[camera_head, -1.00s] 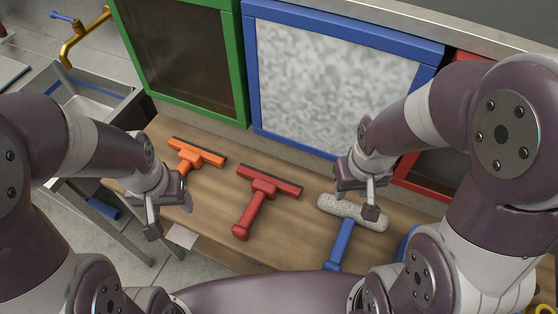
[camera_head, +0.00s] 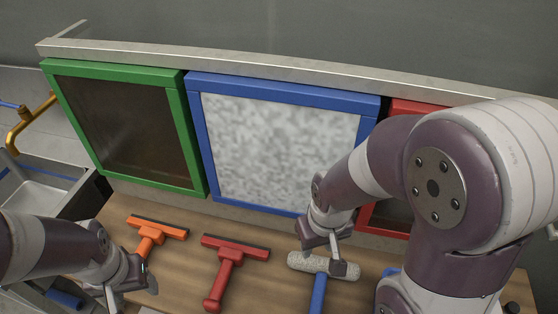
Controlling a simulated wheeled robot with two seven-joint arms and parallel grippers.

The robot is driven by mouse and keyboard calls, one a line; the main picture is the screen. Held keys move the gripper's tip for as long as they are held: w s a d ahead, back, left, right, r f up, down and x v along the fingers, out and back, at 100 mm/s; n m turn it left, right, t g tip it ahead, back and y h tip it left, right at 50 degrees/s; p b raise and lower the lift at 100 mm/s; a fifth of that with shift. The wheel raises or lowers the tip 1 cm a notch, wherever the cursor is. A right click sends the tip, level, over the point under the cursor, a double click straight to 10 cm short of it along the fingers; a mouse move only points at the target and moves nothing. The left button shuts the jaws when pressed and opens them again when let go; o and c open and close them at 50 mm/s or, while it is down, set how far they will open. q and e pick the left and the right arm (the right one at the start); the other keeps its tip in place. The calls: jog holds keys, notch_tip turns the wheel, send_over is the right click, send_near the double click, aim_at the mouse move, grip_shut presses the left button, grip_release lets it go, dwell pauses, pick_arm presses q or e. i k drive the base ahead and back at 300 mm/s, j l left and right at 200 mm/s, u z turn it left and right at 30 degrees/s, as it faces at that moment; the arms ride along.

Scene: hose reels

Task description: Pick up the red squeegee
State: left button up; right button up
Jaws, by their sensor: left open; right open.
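The red squeegee (camera_head: 228,263) lies on the wooden bench, its dark-edged head toward the back and its handle pointing to the front. My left gripper (camera_head: 128,297) is open and empty, left of the red squeegee and just in front of the orange squeegee, apart from the red one. My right gripper (camera_head: 325,255) is open, to the right of the red squeegee. It is over the grey fluffy roller head of the blue-handled tool; I cannot tell whether it touches it.
An orange squeegee (camera_head: 154,232) lies left of the red one. The blue-handled tool (camera_head: 318,290) lies to the right. Green (camera_head: 197,150), blue (camera_head: 290,97) and red framed panels stand behind the bench. A metal sink (camera_head: 40,196) and brass tap (camera_head: 24,124) are at the left.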

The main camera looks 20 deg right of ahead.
aim_at(231, 253)
jog(key=i+j+z, duration=0.15)
jog(key=j, duration=0.35)
jog(key=i+j+z, duration=0.1)
jog(key=j, duration=0.4)
jog(key=z, duration=1.3)
